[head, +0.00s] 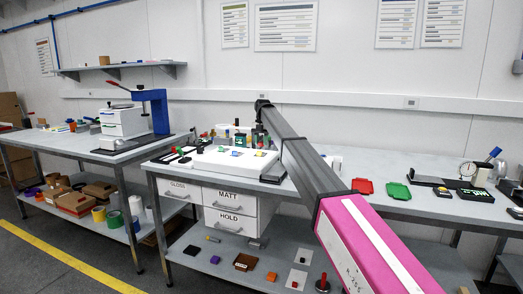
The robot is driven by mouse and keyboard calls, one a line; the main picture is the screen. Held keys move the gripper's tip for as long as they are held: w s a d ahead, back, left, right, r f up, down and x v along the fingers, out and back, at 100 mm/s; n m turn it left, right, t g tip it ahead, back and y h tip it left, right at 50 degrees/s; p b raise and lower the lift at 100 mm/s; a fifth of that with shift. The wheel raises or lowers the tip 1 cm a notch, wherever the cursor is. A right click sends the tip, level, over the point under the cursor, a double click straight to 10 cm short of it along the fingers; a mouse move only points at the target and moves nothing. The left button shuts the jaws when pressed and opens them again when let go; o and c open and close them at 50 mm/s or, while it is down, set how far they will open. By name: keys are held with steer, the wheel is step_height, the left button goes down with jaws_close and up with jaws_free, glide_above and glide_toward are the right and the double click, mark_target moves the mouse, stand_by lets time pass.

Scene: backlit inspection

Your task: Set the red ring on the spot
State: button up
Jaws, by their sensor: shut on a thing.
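My gripper (260,139) is at the far end of my arm, small and dark, pointing down over the back right part of a white panel (207,165) on the middle bench. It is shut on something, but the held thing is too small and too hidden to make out. I cannot pick out the red ring for certain. Several small coloured pieces lie on the panel, among them blue, green and yellow ones. I cannot tell which mark is the spot.
Small coloured items and bottles stand behind the panel. A blue press (159,110) stands on the left bench. My arm hides part of the middle bench.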

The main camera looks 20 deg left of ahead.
steer(key=shift+w+d+f, duration=0.1)
steer(key=shift+f, duration=1.95)
steer(key=shift+f, duration=0.1)
steer(key=o, duration=0.9)
steer(key=r, duration=0.4)
steer(key=w+r, duration=0.1)
steer(key=r, duration=0.7)
steer(key=shift+w, duration=0.4)
